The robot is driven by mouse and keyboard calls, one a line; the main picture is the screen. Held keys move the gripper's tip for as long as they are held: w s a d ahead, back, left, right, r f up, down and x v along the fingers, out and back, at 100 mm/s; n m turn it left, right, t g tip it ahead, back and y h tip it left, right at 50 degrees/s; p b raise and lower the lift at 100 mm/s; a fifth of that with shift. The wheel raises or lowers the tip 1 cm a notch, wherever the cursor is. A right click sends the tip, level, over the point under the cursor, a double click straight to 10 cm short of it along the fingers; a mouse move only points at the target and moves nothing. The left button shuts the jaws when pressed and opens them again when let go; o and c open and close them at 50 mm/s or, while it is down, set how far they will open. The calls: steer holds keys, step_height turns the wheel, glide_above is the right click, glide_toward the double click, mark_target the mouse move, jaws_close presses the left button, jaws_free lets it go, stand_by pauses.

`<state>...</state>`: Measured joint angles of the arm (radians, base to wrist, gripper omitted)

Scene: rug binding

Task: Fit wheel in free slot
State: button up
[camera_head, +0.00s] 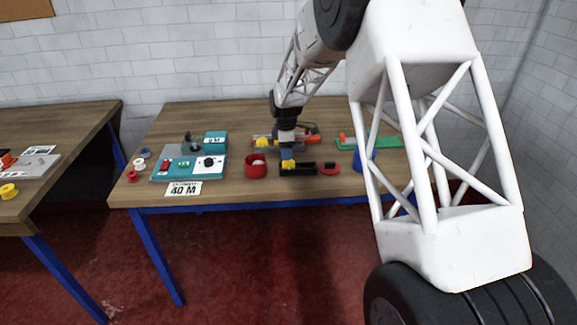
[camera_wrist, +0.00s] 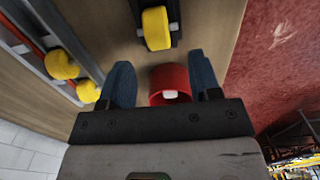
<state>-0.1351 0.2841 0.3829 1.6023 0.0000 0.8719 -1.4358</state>
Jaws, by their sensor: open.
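A yellow wheel (camera_wrist: 156,28) sits in a black holder (camera_wrist: 174,36) on the table; in the head view the black holder (camera_head: 299,169) is just below my gripper (camera_head: 287,152). In the wrist view my gripper (camera_wrist: 161,66) is open, its two blue-grey fingers apart with nothing held between them. The yellow wheel lies beyond the fingertips. A grey rail frame (camera_wrist: 72,35) at the left of the wrist view has two yellow wheels (camera_wrist: 62,65) along it. In the head view my arm partly hides this frame. I cannot make out a free slot.
A red cup (camera_head: 256,167) with something white inside stands left of the holder. A red piece (camera_head: 329,169) lies right of it. A green strip (camera_head: 376,142) and a blue container (camera_head: 364,160) are farther right. A teal-grey machine (camera_head: 189,162) occupies the table's left.

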steer(key=shift+f, duration=2.6)
steer(key=c, duration=0.6)
steer(key=shift+r, duration=0.2)
steer(key=shift+r, duration=0.55)
step_height(320, 180, up, 2)
steer(key=shift+w+r, duration=0.1)
steer(key=s, duration=0.5)
steer(key=s+d+r, duration=0.1)
steer(key=s, duration=0.4)
steer(key=s+d, duration=0.1)
steer(key=s, duration=0.5)
steer(key=shift+r, duration=0.2)
